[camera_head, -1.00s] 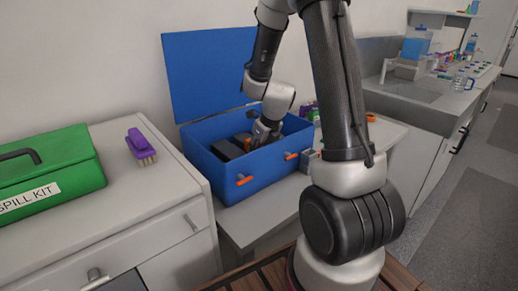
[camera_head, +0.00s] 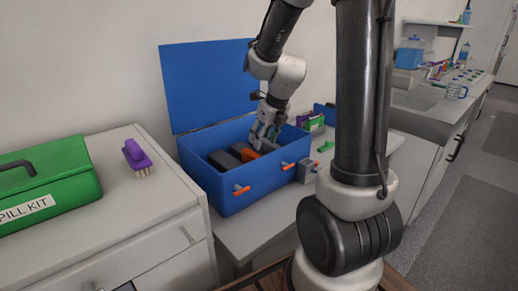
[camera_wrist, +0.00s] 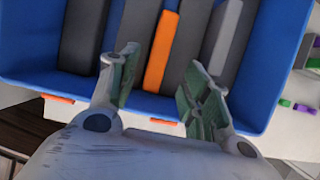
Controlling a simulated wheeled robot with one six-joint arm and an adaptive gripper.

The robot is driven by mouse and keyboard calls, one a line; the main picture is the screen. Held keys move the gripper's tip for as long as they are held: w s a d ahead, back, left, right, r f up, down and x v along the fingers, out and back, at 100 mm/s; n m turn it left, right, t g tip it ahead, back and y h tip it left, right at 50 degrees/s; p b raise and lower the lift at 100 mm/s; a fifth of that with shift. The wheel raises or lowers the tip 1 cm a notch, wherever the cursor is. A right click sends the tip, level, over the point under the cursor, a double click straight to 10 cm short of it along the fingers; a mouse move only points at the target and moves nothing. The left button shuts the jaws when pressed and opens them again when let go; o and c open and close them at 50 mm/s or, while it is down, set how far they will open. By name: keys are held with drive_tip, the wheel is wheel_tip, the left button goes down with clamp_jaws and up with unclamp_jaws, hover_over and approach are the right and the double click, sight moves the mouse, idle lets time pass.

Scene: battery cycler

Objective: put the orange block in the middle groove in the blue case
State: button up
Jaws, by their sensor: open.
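The open blue case (camera_head: 232,196) stands on the bench with its lid (camera_head: 210,85) raised at the back. It also fills much of the wrist view (camera_wrist: 28,45). Inside are dark grey blocks or dividers (camera_wrist: 85,35). The orange block (camera_wrist: 162,52) lies lengthwise between two dark pieces near the middle of the case. It also shows in the head view (camera_head: 250,155). A lighter grey strip (camera_wrist: 225,35) lies to its right. My gripper (camera_wrist: 155,88) is open and empty over the front part of the case, its green-padded fingers on either side of the orange block's near end.
A green spill kit (camera_head: 45,185) and a purple brush (camera_head: 136,157) stand on the left cabinet. A small grey box (camera_head: 307,171) and a green item (camera_head: 326,146) are right of the case. Orange latches (camera_head: 242,189) stick out at the case front.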

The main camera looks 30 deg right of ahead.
drive_tip(key=s+r+n, duration=0.1)
drive_tip(key=r+n, duration=0.1)
drive_tip(key=s+a+r+n, duration=0.1)
drive_tip(key=s+r+n, duration=0.1)
drive_tip(key=n, duration=0.1)
drive_tip(key=s+r+n, duration=0.2)
drive_tip(key=shift+a, duration=0.25)
drive_tip(key=s+r+n, duration=0.3)
drive_tip(key=s+n, duration=0.6)
drive_tip(key=n, duration=0.4)
drive_tip(key=s+a+r+n, duration=0.1)
drive_tip(key=s+r+n, duration=0.2)
drive_tip(key=s+n, duration=0.5)
drive_tip(key=shift+s+a+n+h, duration=0.15)
drive_tip(key=shift+s+n+h, duration=0.25)
drive_tip(key=shift+n, duration=2.5)
